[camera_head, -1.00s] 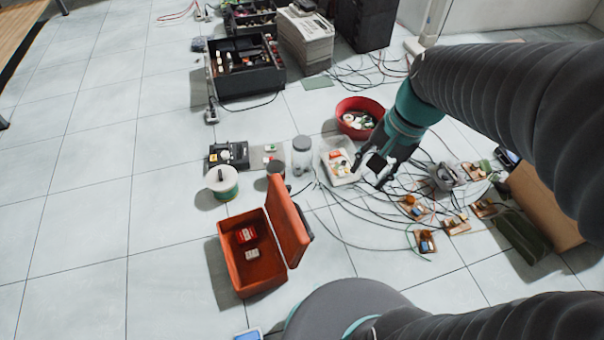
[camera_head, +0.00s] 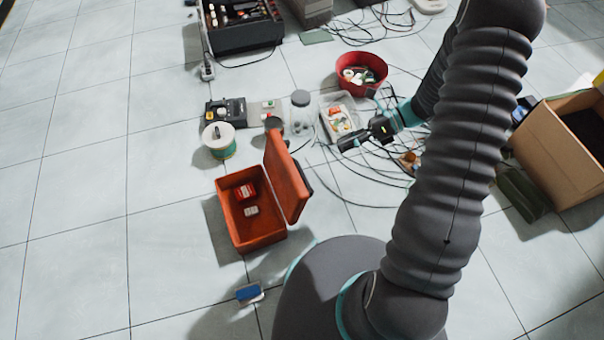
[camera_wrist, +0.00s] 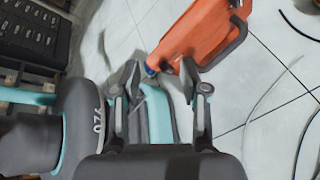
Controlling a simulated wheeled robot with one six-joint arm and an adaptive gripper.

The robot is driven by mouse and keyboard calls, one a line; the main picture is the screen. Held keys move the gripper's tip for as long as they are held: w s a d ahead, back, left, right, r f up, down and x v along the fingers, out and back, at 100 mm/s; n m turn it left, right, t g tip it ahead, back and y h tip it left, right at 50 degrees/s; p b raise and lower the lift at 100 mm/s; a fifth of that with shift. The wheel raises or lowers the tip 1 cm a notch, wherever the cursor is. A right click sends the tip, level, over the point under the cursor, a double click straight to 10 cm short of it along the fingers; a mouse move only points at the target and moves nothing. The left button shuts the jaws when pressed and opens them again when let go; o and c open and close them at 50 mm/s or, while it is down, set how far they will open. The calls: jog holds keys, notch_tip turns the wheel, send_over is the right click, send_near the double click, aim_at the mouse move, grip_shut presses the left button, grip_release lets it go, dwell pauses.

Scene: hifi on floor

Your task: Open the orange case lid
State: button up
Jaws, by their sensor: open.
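The orange case (camera_head: 255,237) stands on the floor left of my arm, with its inside showing. Its lid (camera_head: 287,180) is raised and leans to the right on the case's right side.
Behind the case are a wire spool (camera_head: 219,140), a clear jar (camera_head: 300,113), a white tray (camera_head: 338,117) and a red bowl (camera_head: 361,74). Loose cables cover the floor right of the lid. A blue item (camera_head: 249,292) lies in front. The left floor is clear.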

notch_tip(320, 180, down, 12)
jog(key=w+d+m+t+y, duration=0.1)
jog(key=m+t+y, duration=0.25)
jog(key=m, duration=0.35)
jog(key=m+t+y+b, duration=0.15)
jog(key=m+t, duration=0.25)
jog(key=m, duration=0.4)
send_near(302, 172)
jog(key=shift+g, duration=0.25)
jog(key=x, duration=1)
jog(key=shift+w+f, duration=0.1)
jog(key=shift+f, duration=0.3)
grip_shut()
